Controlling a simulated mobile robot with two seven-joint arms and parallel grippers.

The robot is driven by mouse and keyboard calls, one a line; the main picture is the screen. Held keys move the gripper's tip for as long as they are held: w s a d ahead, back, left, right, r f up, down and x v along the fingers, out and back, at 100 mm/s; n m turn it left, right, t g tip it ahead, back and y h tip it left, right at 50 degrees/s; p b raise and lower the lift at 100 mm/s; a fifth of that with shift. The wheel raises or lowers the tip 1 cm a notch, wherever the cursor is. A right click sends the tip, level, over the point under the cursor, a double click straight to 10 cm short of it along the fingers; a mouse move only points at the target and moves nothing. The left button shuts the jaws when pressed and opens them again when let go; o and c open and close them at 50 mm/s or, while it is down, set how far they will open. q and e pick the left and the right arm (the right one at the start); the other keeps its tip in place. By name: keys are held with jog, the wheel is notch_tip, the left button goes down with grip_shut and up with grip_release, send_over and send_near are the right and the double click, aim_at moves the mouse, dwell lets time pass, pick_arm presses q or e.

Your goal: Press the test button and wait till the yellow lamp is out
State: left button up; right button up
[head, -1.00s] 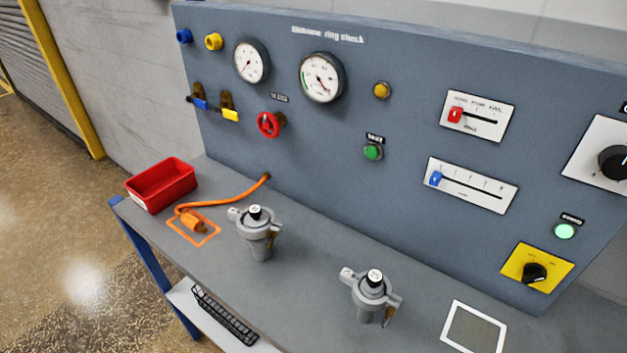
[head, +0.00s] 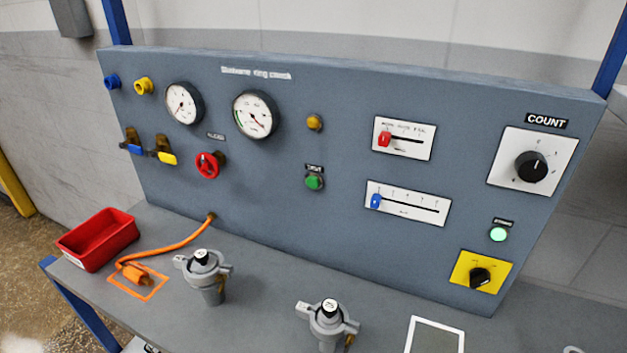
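The test button (head: 315,182) is a green push button on the grey-blue panel, under a small black label. The yellow lamp (head: 315,122) sits above it on the panel and looks dull amber; I cannot tell for sure whether it is lit. Neither gripper shows in the head view.
The panel (head: 330,230) also carries two gauges (head: 255,114), a red valve wheel (head: 208,165), two sliders (head: 408,203), a black COUNT knob (head: 531,166) and a lit green lamp (head: 499,235). On the bench (head: 250,315) stand a red bin (head: 97,240) and two grey metal units (head: 207,277).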

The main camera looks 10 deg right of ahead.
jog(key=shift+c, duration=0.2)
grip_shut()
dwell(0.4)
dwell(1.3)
